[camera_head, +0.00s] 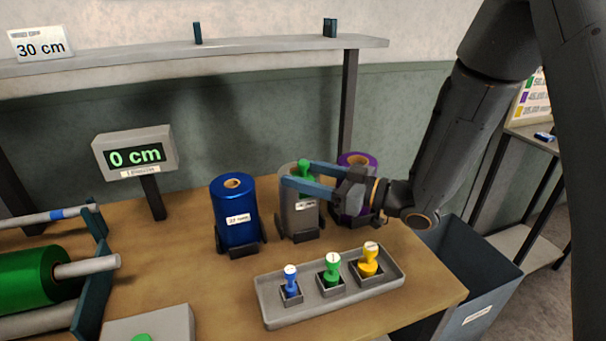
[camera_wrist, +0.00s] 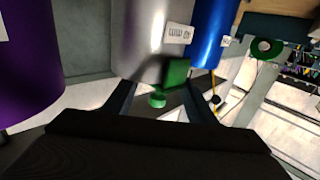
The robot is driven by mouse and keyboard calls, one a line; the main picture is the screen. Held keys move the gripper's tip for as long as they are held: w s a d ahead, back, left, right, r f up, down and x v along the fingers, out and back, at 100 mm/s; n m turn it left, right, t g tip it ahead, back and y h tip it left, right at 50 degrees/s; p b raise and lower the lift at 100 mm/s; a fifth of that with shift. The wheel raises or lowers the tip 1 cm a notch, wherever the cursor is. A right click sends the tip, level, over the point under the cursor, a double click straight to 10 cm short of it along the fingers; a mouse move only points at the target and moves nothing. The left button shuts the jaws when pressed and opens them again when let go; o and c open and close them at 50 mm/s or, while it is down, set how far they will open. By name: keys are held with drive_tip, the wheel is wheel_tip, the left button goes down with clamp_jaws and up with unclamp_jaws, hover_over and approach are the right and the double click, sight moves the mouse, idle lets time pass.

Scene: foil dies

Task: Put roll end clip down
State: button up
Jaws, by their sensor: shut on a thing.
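A small green clip (camera_head: 304,173), which I take to be the roll end clip, is held between the blue fingers of my gripper (camera_head: 297,174). It is at the upper part of the silver roll (camera_head: 297,222). In the wrist view the green clip (camera_wrist: 177,74) shows between the fingers of my gripper (camera_wrist: 160,94), against the silver roll (camera_wrist: 145,45). I cannot tell whether the clip touches the roll. The fingers hide part of the roll's top in the head view.
A blue roll (camera_head: 236,208) stands left of the silver one, and a purple roll (camera_head: 357,160) stands right, partly behind my gripper. A grey tray (camera_head: 312,312) with blue, green and yellow stamp-like pieces lies in front. A grey bin (camera_head: 462,275) stands at the table's right edge.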

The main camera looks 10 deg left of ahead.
drive_tip(key=o, duration=1.1)
drive_tip(key=shift+s+f, duration=0.1)
drive_tip(key=shift+f, duration=0.25)
drive_tip(key=shift+c, duration=0.2)
drive_tip(key=shift+f, duration=0.1)
drive_tip(key=shift+r, duration=0.25)
drive_tip(key=shift+d, duration=0.3)
drive_tip(key=b+v, duration=0.2)
drive_tip(key=v, duration=0.9)
drive_tip(key=shift+d+r, duration=0.15)
drive_tip(key=shift+r, duration=0.1)
